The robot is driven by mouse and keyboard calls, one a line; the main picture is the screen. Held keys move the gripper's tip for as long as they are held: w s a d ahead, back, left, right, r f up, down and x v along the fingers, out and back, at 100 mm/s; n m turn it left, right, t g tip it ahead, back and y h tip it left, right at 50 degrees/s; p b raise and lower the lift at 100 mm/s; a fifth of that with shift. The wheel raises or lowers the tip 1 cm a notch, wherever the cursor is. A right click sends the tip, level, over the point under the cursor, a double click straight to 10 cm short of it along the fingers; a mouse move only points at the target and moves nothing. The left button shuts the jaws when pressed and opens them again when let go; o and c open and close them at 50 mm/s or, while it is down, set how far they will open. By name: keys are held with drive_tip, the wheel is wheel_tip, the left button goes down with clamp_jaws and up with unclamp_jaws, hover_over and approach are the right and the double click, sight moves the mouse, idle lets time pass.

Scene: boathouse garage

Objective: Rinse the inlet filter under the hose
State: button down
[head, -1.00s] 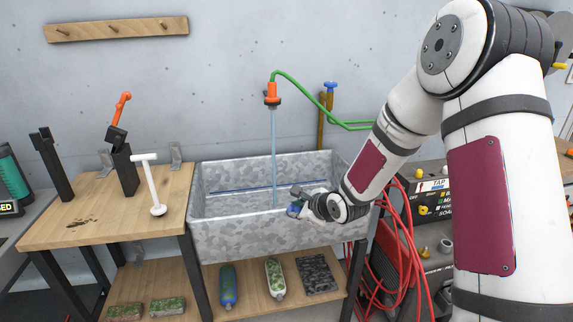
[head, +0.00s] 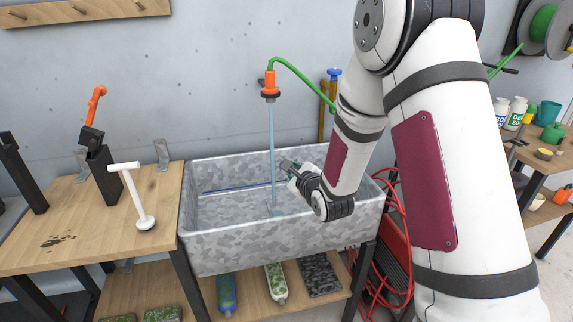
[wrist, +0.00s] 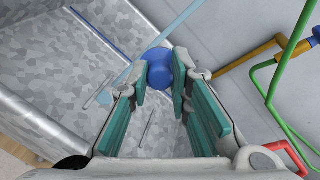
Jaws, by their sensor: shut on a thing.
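The inlet filter (wrist: 160,68) shows in the wrist view as a blue rounded end between my fingertips. The rest of it is hidden. My gripper (head: 287,166) is shut on it over the grey mottled sink (head: 220,258), just right of the water stream (head: 272,140). In the wrist view my gripper (wrist: 161,80) has teal pads, and the stream (wrist: 182,18) passes close to the filter; I cannot tell whether it touches. The water falls from an orange nozzle (head: 269,84) on a green hose (head: 300,73) into the sink.
A wooden bench (head: 95,225) left of the sink carries a white T-handled tool (head: 132,195) and an orange-handled black stand (head: 100,165). Bottles (head: 276,284) lie on the shelf below. Red hoses (head: 375,285) hang at right. The left part of the sink is free.

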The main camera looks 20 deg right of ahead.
drive_tip(key=shift+r, duration=0.15)
drive_tip(key=w+b, duration=0.7)
drive_tip(key=w, duration=1)
drive_tip(key=shift+a, duration=0.2)
drive_tip(key=shift+s, duration=0.1)
idle(2.5)
drive_tip(key=shift+s+d+p, duration=0.1)
drive_tip(key=shift+s+p, duration=2.3)
drive_tip(key=shift+s, duration=3.55)
